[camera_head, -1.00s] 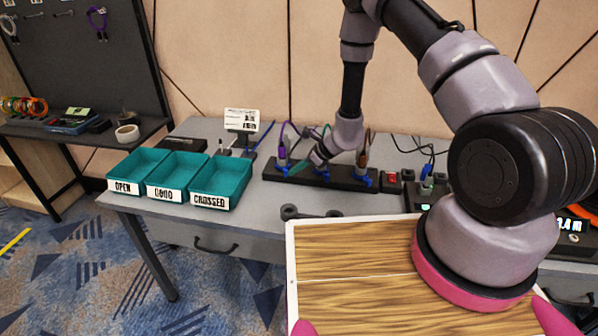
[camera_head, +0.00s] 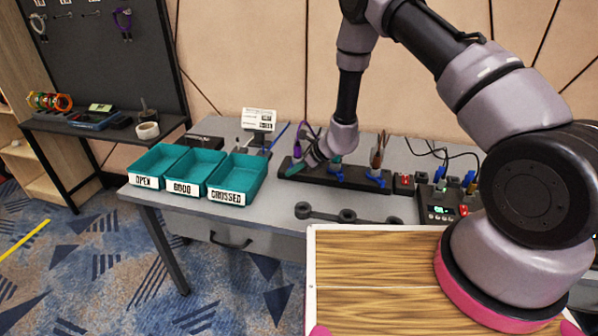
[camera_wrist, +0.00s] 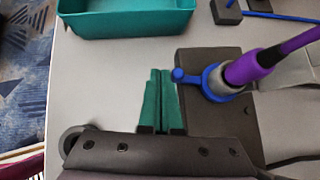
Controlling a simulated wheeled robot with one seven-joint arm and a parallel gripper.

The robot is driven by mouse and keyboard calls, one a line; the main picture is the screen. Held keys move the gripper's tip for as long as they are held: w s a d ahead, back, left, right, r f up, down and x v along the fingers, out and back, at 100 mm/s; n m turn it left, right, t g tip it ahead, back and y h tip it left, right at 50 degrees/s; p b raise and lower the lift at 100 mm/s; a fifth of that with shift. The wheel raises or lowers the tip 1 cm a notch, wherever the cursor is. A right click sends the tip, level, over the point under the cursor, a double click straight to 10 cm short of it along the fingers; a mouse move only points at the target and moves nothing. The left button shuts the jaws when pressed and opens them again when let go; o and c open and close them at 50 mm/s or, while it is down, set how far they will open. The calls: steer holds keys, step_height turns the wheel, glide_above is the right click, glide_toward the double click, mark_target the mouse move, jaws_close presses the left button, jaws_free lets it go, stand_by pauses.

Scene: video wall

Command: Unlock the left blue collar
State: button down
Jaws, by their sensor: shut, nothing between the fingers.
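The left blue collar (camera_wrist: 212,82) is around the grey base of a purple cable's plug (camera_wrist: 252,68), with a small blue lever sticking out to its left. It sits on a dark block (camera_head: 350,183). My gripper (camera_wrist: 163,75) has green fingers, shut together and empty, just left of the lever and the block in the wrist view. I cannot tell whether they touch the lever. In the head view my gripper (camera_head: 292,170) is at the block's left end and hides most of the left collar. The middle blue collar (camera_head: 336,174) and right blue collar (camera_head: 379,180) show farther right.
Teal trays marked OPEN (camera_head: 142,182), GOOD (camera_head: 184,188) and CROSSED (camera_head: 226,196) stand left of the block. A dark wrench-like bar (camera_head: 346,216) lies in front of it. A red switch (camera_head: 404,180) and a device with cables (camera_head: 440,212) are to the right.

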steer(key=shift+w+a, duration=0.15)
steer(key=shift+a, duration=0.5)
steer(key=shift+d, duration=0.1)
stand_by(1.1)
